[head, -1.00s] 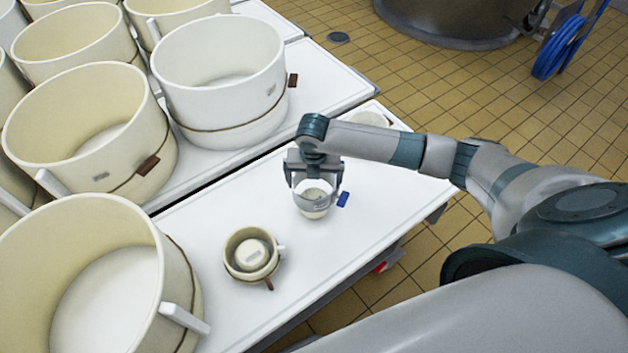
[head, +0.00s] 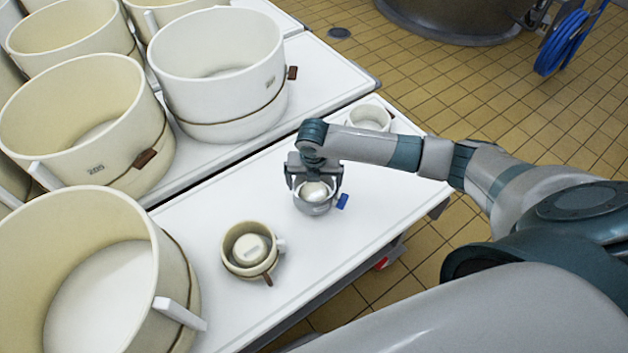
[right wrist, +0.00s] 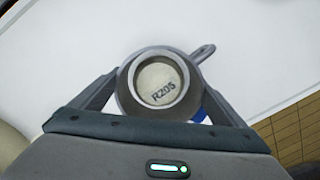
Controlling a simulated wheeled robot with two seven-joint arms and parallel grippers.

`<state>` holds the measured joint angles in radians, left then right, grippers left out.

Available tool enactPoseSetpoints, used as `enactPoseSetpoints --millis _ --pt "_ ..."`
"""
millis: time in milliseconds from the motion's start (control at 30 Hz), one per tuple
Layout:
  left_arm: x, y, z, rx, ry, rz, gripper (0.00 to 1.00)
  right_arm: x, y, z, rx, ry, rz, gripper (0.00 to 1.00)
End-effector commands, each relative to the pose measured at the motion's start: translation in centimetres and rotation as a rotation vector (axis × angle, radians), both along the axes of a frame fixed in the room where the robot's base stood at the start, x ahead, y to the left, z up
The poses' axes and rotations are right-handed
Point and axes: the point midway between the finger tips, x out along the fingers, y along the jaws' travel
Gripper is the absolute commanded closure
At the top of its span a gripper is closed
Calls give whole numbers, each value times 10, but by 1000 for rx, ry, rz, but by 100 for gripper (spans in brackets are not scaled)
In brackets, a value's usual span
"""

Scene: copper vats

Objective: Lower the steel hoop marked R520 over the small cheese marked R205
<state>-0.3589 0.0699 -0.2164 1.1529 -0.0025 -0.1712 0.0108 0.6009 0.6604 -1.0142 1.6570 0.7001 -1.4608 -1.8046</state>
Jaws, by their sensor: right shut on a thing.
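My right gripper (head: 313,190) is shut on a small grey steel hoop (head: 312,207) above the white table, its fingers on opposite sides. The hoop is around a small pale cheese (head: 315,191), whose rounded top shows inside the ring. In the right wrist view the hoop (right wrist: 126,90) encircles the cheese (right wrist: 158,83), and the cheese top reads R205. A grey loop handle sticks out of the hoop at its upper right. The hoop's own mark cannot be read. Whether its lower rim touches the table is hard to tell. My left gripper is not in view.
A small cream mould (head: 227,260) with a cheese inside stands to the left, and a small white mould (head: 370,116) behind my right arm. Large moulds crowd the left side. A blue piece (head: 342,201) is beside the hoop. The white table (head: 345,235) is clear toward its front edge.

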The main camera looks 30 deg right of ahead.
Motion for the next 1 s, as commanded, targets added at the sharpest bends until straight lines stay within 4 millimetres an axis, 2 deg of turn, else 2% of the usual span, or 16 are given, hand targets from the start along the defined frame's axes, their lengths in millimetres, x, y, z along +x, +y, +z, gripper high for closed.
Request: enactPoseSetpoints --millis 300,1000 --pt "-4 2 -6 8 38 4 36 0 0 -15 0 0 0 39" --pt "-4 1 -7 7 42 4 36 0 0 -15 0 0 0 39"
